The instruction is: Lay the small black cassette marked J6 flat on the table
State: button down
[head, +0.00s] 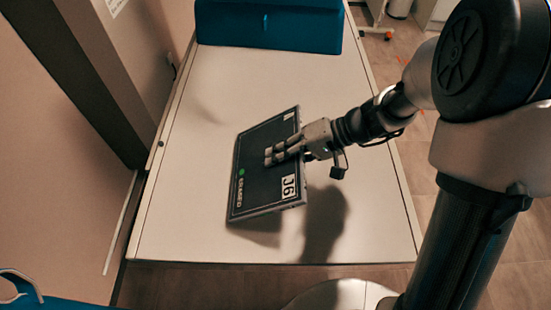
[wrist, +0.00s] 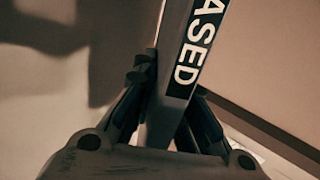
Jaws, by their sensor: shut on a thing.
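The black cassette (head: 262,165) is a thin dark panel with a white J6 label, the word ERASED and a green dot. In the head view it is tilted over the table (head: 190,215), its near end casting a shadow below. My gripper (head: 283,153) is shut on the cassette by its right long side. The wrist view shows the edge of the cassette (wrist: 178,85), with the letters ASED, between the two fingers. One finger lies over the face; the other is mostly hidden behind the panel in the head view. Whether any edge touches the table, I cannot tell.
A blue box (head: 268,28) stands at the far end of the table. The white tabletop is otherwise clear around the cassette. A wall and dark post (head: 95,80) border the left side. A blue object (head: 35,295) shows at the lower left corner.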

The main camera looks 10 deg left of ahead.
jog(key=shift+w+d+f+y+b, duration=0.1)
jog(key=shift+d+f+y+b, duration=0.15)
jog(key=shift+f+b, duration=0.15)
jog(key=shift+d+f+y+b, duration=0.1)
jog(key=shift+f+y+b, duration=0.15)
jog(key=shift+f, duration=0.25)
jog(key=shift+w+d+f+g+y, duration=0.15)
jog(key=shift+d+f+y, duration=0.25)
jog(key=shift+f+y, duration=0.25)
jog(key=shift+w+d+f+g+y, duration=0.15)
jog(key=shift+d+f+y, duration=0.3)
jog(key=shift+f, duration=0.4)
jog(key=shift+s, duration=0.1)
jog(key=shift+a, duration=0.1)
jog(key=c, duration=1.2)
grip_release()
jog(key=shift+p+v, duration=0.5)
jog(key=shift+v, duration=2.05)
jog(key=shift+o, duration=0.2)
